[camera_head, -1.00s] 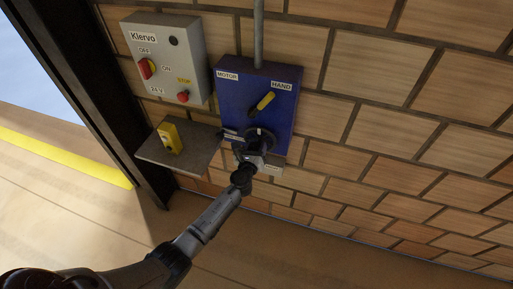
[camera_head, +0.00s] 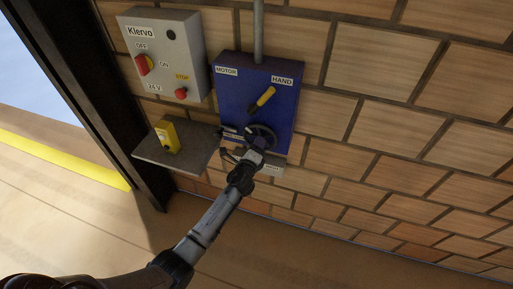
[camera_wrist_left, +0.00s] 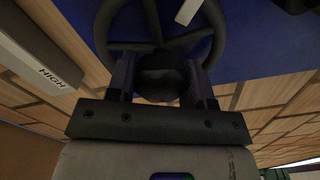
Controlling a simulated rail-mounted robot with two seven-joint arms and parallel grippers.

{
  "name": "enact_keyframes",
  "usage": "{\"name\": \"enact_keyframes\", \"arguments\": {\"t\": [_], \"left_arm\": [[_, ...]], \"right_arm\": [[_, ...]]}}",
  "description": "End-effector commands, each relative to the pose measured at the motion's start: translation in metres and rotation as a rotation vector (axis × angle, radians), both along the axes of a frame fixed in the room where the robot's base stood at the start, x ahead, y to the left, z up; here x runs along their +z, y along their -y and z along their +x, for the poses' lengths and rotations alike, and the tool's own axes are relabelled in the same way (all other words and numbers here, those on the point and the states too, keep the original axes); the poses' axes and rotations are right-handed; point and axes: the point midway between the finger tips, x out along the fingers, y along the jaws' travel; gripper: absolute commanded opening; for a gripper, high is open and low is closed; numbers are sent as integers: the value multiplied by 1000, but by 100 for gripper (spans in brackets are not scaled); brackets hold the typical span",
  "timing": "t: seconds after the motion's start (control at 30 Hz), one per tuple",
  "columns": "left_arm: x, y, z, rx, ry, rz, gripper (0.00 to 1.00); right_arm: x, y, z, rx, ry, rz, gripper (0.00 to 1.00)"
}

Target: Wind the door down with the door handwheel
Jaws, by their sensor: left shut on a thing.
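The door handwheel (camera_head: 271,133) is a dark spoked wheel low on the front of a blue box (camera_head: 231,92) on the brick wall. In the left wrist view its rim and spokes (camera_wrist_left: 217,40) fill the top. My left gripper (camera_head: 255,152) is at the wheel's lower edge. Its fingers (camera_wrist_left: 160,88) are shut on a dark round knob (camera_wrist_left: 158,72) at the rim. A yellow-handled selector lever (camera_head: 265,97) above the wheel points up and right, toward the HAND label. My right gripper is out of view.
A grey Klervo switch box (camera_head: 190,50) with a red switch and a red stop button hangs left of the blue box. Below it, a grey shelf (camera_head: 187,158) carries a yellow box (camera_head: 168,135). A dark post (camera_head: 92,100) stands at the left.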

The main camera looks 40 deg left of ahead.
Motion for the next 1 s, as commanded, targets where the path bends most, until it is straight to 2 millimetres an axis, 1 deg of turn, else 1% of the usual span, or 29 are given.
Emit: {"name": "enact_keyframes", "arguments": {"t": [0.1,0.5,1.0], "left_arm": [[-2,1,0,0,40,-106,24],[-1,0,0,0,176,-461,24],[1,0,0,0,339,-884,24]], "right_arm": [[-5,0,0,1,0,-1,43],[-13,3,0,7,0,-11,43],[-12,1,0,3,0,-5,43]]}}
